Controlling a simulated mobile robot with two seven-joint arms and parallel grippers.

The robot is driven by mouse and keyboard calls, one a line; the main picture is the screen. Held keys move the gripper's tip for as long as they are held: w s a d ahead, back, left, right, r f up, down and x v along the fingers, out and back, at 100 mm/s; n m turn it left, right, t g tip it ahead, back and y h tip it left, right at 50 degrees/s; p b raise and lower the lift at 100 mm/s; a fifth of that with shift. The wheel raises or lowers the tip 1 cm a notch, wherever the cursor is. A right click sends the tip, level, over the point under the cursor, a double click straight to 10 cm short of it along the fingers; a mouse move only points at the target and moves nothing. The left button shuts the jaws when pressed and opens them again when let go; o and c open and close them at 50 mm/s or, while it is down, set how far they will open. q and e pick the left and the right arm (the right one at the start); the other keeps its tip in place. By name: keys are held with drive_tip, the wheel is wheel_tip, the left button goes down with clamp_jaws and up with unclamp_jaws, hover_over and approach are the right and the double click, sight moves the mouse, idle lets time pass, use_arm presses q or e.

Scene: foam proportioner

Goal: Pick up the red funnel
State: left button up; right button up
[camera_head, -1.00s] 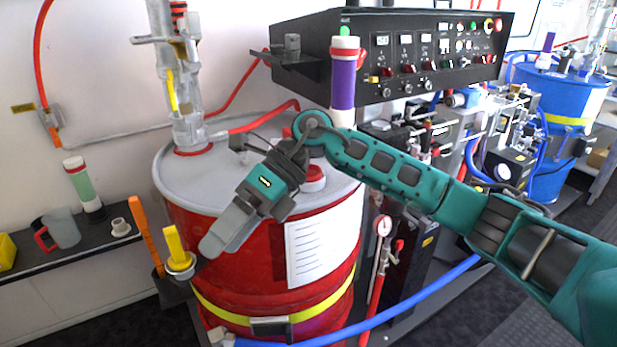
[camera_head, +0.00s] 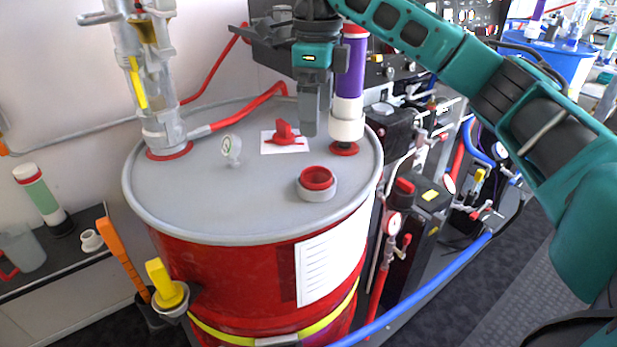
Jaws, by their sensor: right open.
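Two red things on the grey drum lid could be the red funnel, and I cannot tell which it is. One is a red open-topped cup (camera_head: 317,178) in a pale collar near the lid's front right. The other is a small red piece (camera_head: 285,132) with a narrow top on a white square farther back. My right gripper (camera_head: 310,132) points down over the back right of the lid, open and empty. In the picture it is just right of the small red piece and above the cup. Its height over the lid is unclear. My left gripper is out of view.
A purple and white tube (camera_head: 350,75) stands close right of my right gripper. A clear column (camera_head: 155,90) rises at the lid's left. A control panel is behind; the lid's front left is clear.

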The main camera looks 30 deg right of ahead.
drive_tip(key=b, duration=0.2)
hover_over(315, 175)
wheel_tip(315, 175, down, 5)
drive_tip(key=shift+d+f, duration=0.1)
drive_tip(key=shift+d, duration=0.05)
drive_tip(key=shift+f, duration=0.35)
wheel_tip(315, 175, down, 4)
drive_tip(key=shift+f, duration=0.8)
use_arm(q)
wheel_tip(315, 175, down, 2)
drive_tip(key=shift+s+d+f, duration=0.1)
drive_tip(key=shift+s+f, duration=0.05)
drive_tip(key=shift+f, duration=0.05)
use_arm(e)
drive_tip(key=shift+c, duration=0.2)
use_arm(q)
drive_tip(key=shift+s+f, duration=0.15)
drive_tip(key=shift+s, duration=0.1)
use_arm(e)
drive_tip(key=c, duration=1.1)
